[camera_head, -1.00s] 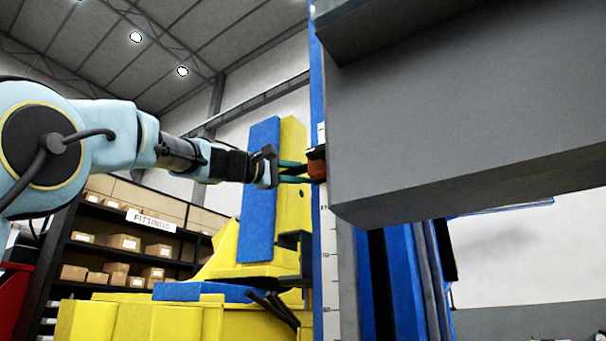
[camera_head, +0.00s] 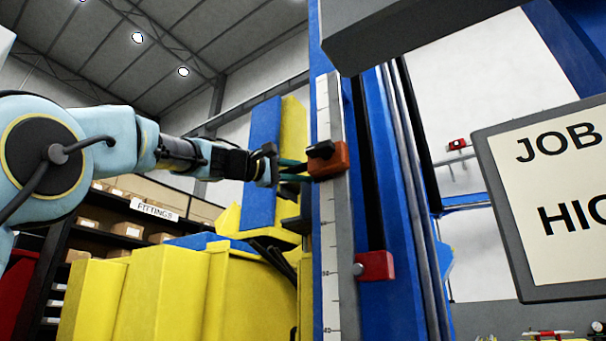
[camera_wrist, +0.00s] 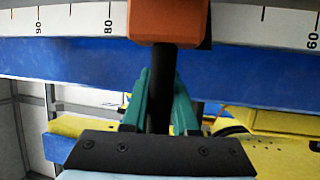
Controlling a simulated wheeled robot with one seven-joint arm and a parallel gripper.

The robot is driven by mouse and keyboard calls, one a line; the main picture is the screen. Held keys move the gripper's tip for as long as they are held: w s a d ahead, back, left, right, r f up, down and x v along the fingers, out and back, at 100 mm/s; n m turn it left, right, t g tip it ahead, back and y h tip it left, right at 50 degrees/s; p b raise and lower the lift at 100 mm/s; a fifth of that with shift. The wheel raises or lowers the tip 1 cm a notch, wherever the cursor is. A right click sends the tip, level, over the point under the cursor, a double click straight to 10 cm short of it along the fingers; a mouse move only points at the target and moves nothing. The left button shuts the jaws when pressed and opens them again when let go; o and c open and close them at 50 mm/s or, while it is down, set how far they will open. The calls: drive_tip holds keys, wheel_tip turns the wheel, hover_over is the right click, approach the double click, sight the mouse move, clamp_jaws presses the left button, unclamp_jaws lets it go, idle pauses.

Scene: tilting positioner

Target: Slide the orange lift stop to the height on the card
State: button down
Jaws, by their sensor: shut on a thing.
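The orange lift stop (camera_head: 328,160) sits on the upright scale rail (camera_head: 333,220), with a black knob (camera_head: 320,149) on it. My gripper (camera_head: 300,170) reaches it from the left. In the wrist view the stop (camera_wrist: 168,20) is at the top, between the 80 and 60 marks, hiding part of the scale (camera_wrist: 70,22). My green fingers (camera_wrist: 160,90) are shut on a dark stem below the stop. The card (camera_head: 560,200) hangs at the right, cut off by the picture edge; "JOB" and "HIG" show, but no height can be read.
A red block (camera_head: 375,266) sits lower, right of the rail. Blue columns (camera_head: 400,200) stand behind it. A grey beam (camera_head: 420,35) hangs overhead at the right. Yellow machine parts (camera_head: 165,290) fill the lower left, with a shelf marked FITTINGS (camera_head: 154,210) behind.

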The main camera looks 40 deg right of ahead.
drive_tip(key=shift+f+b, duration=1.9)
drive_tip(key=shift+f, duration=0.7)
drive_tip(key=c, duration=0.7)
unclamp_jaws()
drive_tip(key=shift+r, duration=0.1)
drive_tip(key=shift+b+v, duration=2.45)
drive_tip(key=shift+v, duration=3)
drive_tip(key=shift+w, duration=0.1)
